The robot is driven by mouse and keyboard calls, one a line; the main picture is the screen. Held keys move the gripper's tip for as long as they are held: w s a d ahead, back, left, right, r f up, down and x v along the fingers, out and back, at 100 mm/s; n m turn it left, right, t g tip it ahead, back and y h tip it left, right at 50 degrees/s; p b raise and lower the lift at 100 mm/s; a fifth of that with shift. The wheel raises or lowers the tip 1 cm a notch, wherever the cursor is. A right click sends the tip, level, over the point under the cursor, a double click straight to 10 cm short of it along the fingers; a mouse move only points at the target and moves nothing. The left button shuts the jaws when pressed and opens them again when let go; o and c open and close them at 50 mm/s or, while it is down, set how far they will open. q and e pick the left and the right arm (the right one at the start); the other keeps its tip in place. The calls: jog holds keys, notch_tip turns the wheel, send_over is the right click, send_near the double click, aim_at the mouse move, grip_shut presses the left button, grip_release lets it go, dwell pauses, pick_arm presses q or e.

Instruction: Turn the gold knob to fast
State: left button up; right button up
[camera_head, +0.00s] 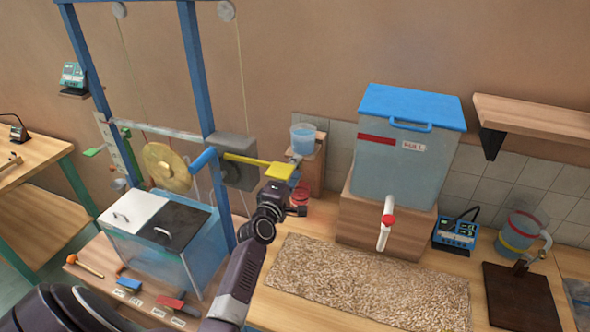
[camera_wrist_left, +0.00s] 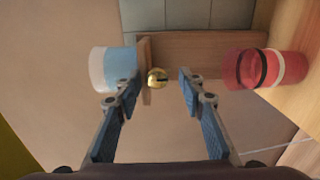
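The gold knob (camera_wrist_left: 157,78) shows in the left wrist view as a small round piece with a dark line across it, at a wooden stand (camera_wrist_left: 205,50). My left gripper (camera_wrist_left: 161,84) is open, its blue-padded fingers apart on either side of the knob in the picture and nearer the camera. I see no contact. In the head view my left gripper (camera_head: 297,196) is in front of the stand (camera_head: 312,165), and I cannot make out the knob there. No speed marking is readable. My right gripper is not in view.
A cup of blue liquid (camera_head: 303,139) stands on top of the wooden stand, and a red cup (camera_head: 299,207) sits low beside my gripper. A yellow paddle (camera_head: 262,164) reaches in close from the left. A blue-lidded tank (camera_head: 405,160) with a spout stands to the right.

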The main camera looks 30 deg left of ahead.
pick_arm(q)
jog(key=shift+r, duration=0.15)
jog(key=v, duration=1.2)
dwell(0.3)
